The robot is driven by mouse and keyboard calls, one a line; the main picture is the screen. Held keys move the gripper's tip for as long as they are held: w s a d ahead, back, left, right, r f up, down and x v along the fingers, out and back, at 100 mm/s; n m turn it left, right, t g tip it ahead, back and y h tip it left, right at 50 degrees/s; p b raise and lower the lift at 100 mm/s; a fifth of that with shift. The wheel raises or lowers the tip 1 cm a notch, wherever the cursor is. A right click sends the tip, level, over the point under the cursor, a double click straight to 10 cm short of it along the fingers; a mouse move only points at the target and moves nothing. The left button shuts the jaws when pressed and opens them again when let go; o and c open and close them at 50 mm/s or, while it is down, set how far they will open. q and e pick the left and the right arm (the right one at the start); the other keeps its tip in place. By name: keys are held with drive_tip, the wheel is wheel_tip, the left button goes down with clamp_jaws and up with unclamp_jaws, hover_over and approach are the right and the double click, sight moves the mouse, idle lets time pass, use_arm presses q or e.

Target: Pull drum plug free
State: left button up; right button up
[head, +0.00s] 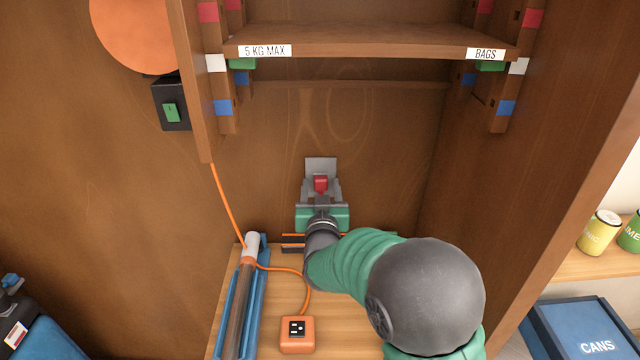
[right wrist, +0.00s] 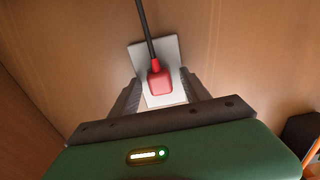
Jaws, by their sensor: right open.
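A red plug (head: 320,183) sits against a pale grey plate (head: 320,165) on the back wall of the wooden cabinet. In the right wrist view the red plug (right wrist: 160,83) has a black cord (right wrist: 146,30) running from it, and the plate (right wrist: 165,52) is behind it. My right gripper (head: 321,187) is open, its fingers on either side of the plug. In the right wrist view gaps show between the plug and both fingers of the gripper (right wrist: 158,88). I cannot tell how deep the plug sits. My left gripper is out of view.
An orange socket box (head: 298,335) with an orange cable (head: 229,205) lies on the cabinet floor. A blue tray (head: 232,310) holding a tube stands left of it. A shelf (head: 370,42) spans above. The cabinet's right wall (head: 520,190) is beside my right arm.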

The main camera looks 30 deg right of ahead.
clamp_jaws()
idle(0.3)
drive_tip(key=shift+s, duration=0.1)
drive_tip(key=shift+v, duration=2.9)
